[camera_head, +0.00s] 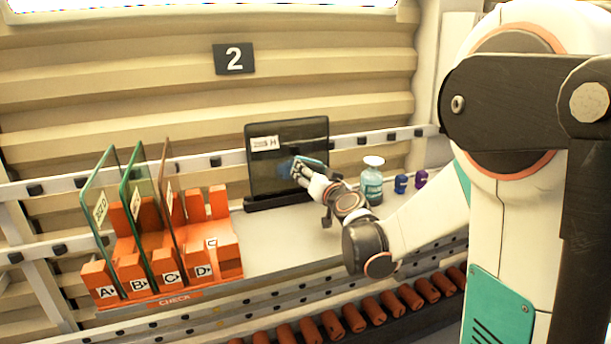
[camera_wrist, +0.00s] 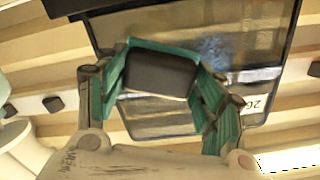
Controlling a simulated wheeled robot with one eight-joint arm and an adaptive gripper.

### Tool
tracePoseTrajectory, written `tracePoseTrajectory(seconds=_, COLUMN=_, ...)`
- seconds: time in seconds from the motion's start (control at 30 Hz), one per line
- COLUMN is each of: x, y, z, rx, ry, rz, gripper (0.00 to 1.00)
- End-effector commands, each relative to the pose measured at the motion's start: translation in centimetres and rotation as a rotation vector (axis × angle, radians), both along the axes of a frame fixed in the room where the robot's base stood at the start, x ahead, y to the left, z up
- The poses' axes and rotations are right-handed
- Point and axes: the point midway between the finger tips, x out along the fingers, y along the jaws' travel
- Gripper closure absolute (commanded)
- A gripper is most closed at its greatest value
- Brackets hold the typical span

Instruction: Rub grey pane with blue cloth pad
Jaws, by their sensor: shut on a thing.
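The grey pane (camera_head: 262,184) stands upright in a dark base (camera_head: 275,199) on the shelf, with a white label at its upper left. It fills the upper part of the wrist view (camera_wrist: 160,28), where a bluish smudge (camera_wrist: 212,48) shows on it. My gripper (camera_head: 303,172) is shut on the blue cloth pad (camera_head: 312,162), in front of the pane's right half. In the wrist view the green fingers hold the pad's dark backing (camera_wrist: 160,74); its front face is hidden. The pad is at or very close to the pane; I cannot tell whether they touch.
An orange rack (camera_head: 222,256) marked A to D holds several upright glass panes (camera_head: 130,205) at the left. The shelf (camera_head: 280,240) is clear between rack and arm.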

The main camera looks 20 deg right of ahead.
Motion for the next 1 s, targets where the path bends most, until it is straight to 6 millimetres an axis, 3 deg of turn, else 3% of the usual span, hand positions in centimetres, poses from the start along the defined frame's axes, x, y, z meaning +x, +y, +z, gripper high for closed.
tracePoseTrajectory(seconds=0.2, x=0.0, y=-1.7, z=0.0, rx=0.001, ry=0.000, rz=-0.002, gripper=0.57)
tracePoseTrajectory(seconds=0.43, x=0.2, y=-1.9, z=-0.1, rx=0.000, ry=0.000, rz=0.000, gripper=0.57)
tracePoseTrajectory(seconds=1.0, x=0.0, y=1.7, z=0.0, rx=0.000, ry=0.001, rz=0.001, gripper=0.57)
